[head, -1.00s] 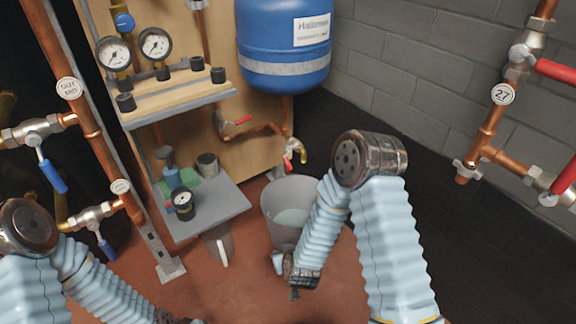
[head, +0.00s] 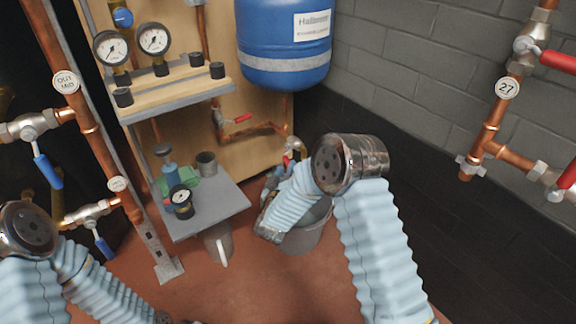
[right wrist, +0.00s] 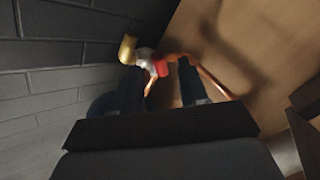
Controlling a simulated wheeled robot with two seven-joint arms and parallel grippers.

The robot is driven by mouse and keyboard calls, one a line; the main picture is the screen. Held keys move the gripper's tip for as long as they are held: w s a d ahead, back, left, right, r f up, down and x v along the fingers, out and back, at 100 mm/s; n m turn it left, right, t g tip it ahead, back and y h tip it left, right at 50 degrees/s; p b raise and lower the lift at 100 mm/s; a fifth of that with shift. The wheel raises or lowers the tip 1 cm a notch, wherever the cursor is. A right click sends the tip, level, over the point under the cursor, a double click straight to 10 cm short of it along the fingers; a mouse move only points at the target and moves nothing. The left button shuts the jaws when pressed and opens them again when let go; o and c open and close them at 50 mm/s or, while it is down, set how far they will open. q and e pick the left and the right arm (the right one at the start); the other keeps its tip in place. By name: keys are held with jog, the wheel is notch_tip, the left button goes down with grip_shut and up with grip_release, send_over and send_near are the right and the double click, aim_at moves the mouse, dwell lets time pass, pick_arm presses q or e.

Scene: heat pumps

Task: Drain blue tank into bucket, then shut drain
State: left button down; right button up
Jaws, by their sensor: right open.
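The blue tank (head: 284,50) hangs on the wooden board at the top middle. A copper pipe runs below it to a drain valve with a red handle, which shows in the right wrist view (right wrist: 160,67) with its brass end. The grey bucket (head: 303,240) stands on the floor below the valve, its opening partly hidden by my right arm. My right gripper (head: 284,175) is open beside the drain valve. In the right wrist view its dark fingers lie either side of the red handle; contact cannot be told. My left gripper (head: 166,318) is only partly visible at the bottom edge.
A grey shelf (head: 213,212) with a gauge and small parts stands left of the bucket. Another red-handled valve (head: 236,119) sits on the board above. Copper pipes with blue levers (head: 48,170) stand at left, and pipes with red levers (head: 548,60) at right. Floor in front is clear.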

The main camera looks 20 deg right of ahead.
aim_at(287, 165)
jog(key=shift+x, duration=2.05)
grip_shut()
